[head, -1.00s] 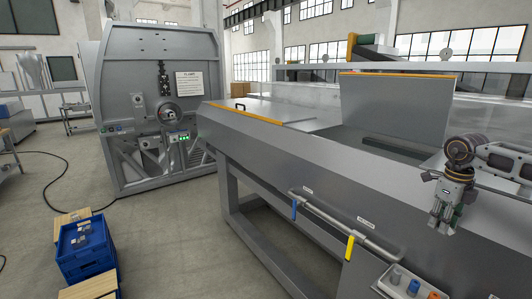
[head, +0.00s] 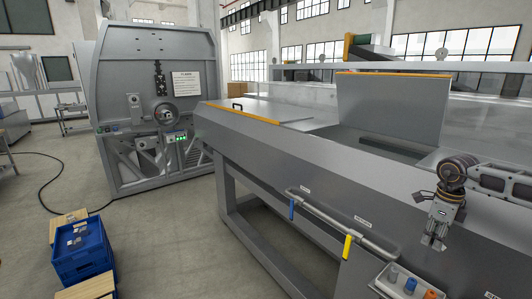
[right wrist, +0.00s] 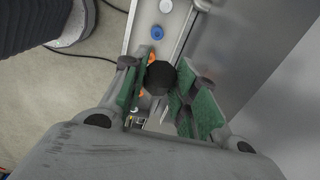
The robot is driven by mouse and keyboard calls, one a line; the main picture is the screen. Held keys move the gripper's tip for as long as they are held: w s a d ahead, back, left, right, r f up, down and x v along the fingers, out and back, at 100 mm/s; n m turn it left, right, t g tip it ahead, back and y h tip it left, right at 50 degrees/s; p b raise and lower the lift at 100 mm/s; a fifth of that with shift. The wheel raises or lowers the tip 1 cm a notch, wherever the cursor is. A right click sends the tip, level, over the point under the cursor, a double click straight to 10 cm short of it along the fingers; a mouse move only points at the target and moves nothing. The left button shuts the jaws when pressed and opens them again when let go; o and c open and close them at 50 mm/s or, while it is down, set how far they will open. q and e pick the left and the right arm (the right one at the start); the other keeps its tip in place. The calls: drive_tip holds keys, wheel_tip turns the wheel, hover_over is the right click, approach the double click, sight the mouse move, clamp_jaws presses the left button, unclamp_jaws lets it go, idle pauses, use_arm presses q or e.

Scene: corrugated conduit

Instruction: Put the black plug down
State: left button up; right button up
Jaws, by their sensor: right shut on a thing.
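My right gripper (head: 433,243) hangs fingers down in front of the sloping machine side, above and to the right of a small light tray (head: 380,288). In the right wrist view it is shut on the black plug (right wrist: 160,77), a dark round piece between the green finger pads (right wrist: 158,92). The plug is too small to make out in the head view. The tray holds a blue plug (head: 410,286), a grey plug (head: 393,278) and an orange plug (head: 430,295). My left gripper is not in view.
Blue crates (head: 82,262) stand on the floor at left. The floor between them and the machine is clear.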

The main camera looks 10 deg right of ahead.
drive_tip(key=w+a+f+n, duration=0.1)
drive_tip(key=a+f+n, duration=0.95)
drive_tip(key=f, duration=0.45)
drive_tip(key=w+a+f+n, duration=0.2)
drive_tip(key=a+n, duration=0.4)
drive_tip(key=a, duration=0.4)
drive_tip(key=w+a+f+n+y, duration=0.1)
drive_tip(key=w+a+f+n, duration=0.1)
drive_tip(key=a+n, duration=0.5)
drive_tip(key=w+a+f+n+b, duration=0.1)
drive_tip(key=w+a+f+n, duration=0.1)
drive_tip(key=a+n, duration=0.5)
drive_tip(key=a+f, duration=0.1)
drive_tip(key=a, duration=0.4)
drive_tip(key=shift+a+y, duration=0.3)
drive_tip(key=shift+a, duration=0.05)
drive_tip(key=shift+r+n, duration=0.1)
drive_tip(key=shift+n, duration=0.15)
idle(0.9)
drive_tip(key=a+r+n, duration=0.4)
drive_tip(key=a+r, duration=0.3)
drive_tip(key=r, duration=0.3)
drive_tip(key=s+a+r+n+g, duration=0.1)
drive_tip(key=a+r+n, duration=0.3)
drive_tip(key=a+r, duration=0.4)
wheel_tip(320, 180, up, 4)
drive_tip(key=shift+f, duration=0.2)
